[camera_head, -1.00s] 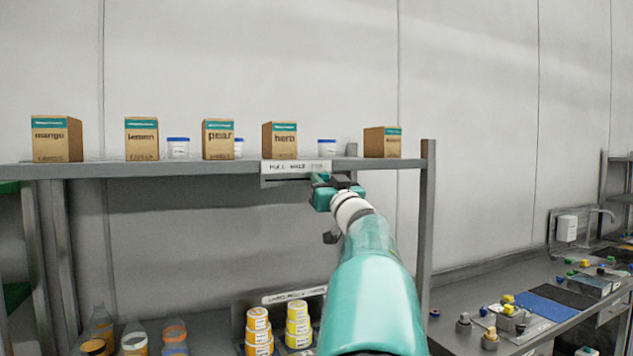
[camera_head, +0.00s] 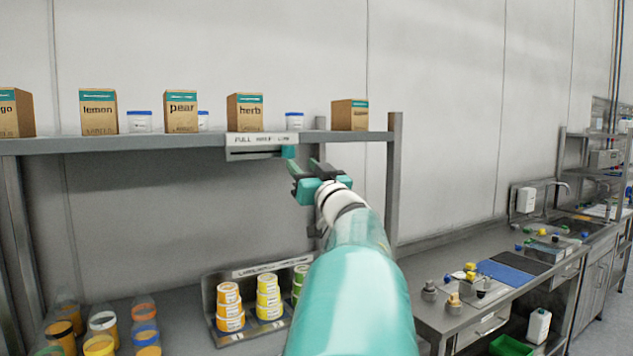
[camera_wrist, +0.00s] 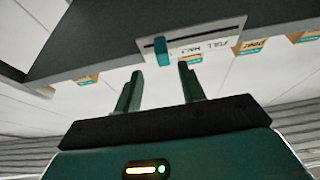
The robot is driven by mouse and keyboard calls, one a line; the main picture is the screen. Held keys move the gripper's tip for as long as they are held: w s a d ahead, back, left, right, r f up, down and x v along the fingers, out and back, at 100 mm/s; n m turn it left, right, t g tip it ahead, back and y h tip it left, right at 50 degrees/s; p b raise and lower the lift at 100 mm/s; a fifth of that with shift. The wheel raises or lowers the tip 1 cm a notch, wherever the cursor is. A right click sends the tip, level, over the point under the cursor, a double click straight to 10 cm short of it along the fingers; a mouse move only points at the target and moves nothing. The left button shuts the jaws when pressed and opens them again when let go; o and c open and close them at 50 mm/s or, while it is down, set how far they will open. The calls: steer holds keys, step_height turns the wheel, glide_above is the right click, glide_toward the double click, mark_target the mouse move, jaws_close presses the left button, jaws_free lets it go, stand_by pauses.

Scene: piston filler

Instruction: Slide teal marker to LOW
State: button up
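The teal marker (camera_head: 289,152) sits in the slot of a white label plate (camera_head: 240,142) on the shelf's front edge. It is at the right end of the slot, beside the small word that looks like LOW. In the wrist view the marker (camera_wrist: 162,54) is at the slot's left end, with the plate's lettering seen turned over. My gripper (camera_head: 303,166) is just in front of and below the marker. In the wrist view my gripper (camera_wrist: 160,69) has its two fingers spread and nothing between them. The marker stands beyond the fingertips, apart from them.
Cartons such as the herb box (camera_head: 245,113) and white tubs (camera_head: 294,121) stand on the shelf above. A rack of yellow and orange cups (camera_head: 230,307) and several bottles are below. A workbench (camera_head: 460,250) with small parts stands at right.

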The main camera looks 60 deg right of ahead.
steer(key=v, duration=0.6)
stand_by(0.4)
